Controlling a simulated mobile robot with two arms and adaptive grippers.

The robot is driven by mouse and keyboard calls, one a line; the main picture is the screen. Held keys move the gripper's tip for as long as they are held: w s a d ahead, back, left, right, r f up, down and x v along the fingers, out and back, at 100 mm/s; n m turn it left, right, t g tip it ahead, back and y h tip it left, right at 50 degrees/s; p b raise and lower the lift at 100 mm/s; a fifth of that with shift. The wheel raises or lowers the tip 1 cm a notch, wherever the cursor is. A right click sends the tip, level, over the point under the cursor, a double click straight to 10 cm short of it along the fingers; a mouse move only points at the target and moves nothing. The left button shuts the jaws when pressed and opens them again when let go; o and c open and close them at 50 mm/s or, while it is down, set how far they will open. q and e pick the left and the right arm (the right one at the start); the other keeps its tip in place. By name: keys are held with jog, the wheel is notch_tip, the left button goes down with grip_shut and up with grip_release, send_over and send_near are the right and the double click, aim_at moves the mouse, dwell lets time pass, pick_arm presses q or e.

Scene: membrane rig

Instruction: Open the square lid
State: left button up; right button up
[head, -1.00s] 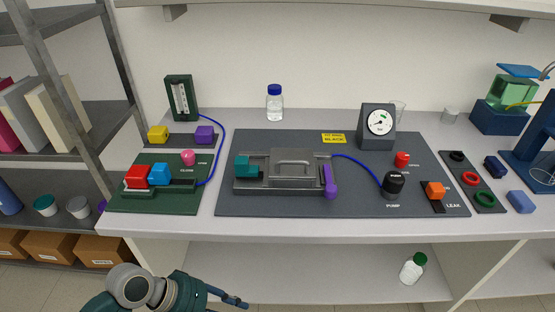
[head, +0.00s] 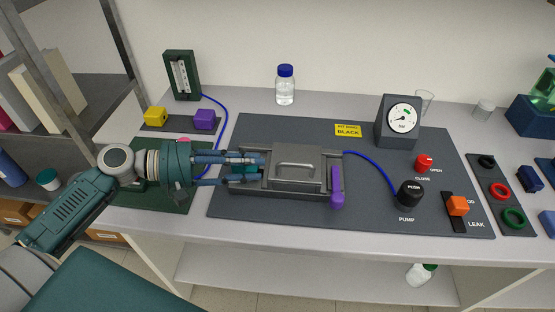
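The square lid (head: 308,155) is a grey metal cover with a raised bar handle (head: 297,167). It lies flat on the grey cell (head: 290,194) on the dark panel. A teal block (head: 243,170) sits at the cell's left end, and a purple lever (head: 337,187) stands at its right end. My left gripper (head: 262,170) reaches in from the left with its fingers apart, one on the far side and one on the near side of the teal block. Contact with the block cannot be told. My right gripper is not in view.
To the right are a gauge (head: 403,119), a black pump knob (head: 409,192), a red knob (head: 424,163) and an orange leak switch (head: 457,206). A blue tube (head: 372,171) runs from cell to pump. A bottle (head: 285,86) stands behind. The panel's front strip is clear.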

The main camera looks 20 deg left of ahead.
aim_at(279, 165)
pick_arm(q)
jog(key=x, duration=0.3)
jog(key=shift+w+d+p, duration=0.15)
jog(key=shift+w+p, duration=0.2)
jog(key=shift+w, duration=0.1)
jog(key=x, duration=0.2)
jog(key=shift+w+d+f+p, duration=0.1)
jog(key=shift+d+f+p, duration=0.05)
jog(key=shift+d+p, duration=0.15)
jog(key=shift+w+d+f, duration=0.1)
jog(key=shift+f, duration=0.05)
jog(key=c, duration=0.4)
grip_shut()
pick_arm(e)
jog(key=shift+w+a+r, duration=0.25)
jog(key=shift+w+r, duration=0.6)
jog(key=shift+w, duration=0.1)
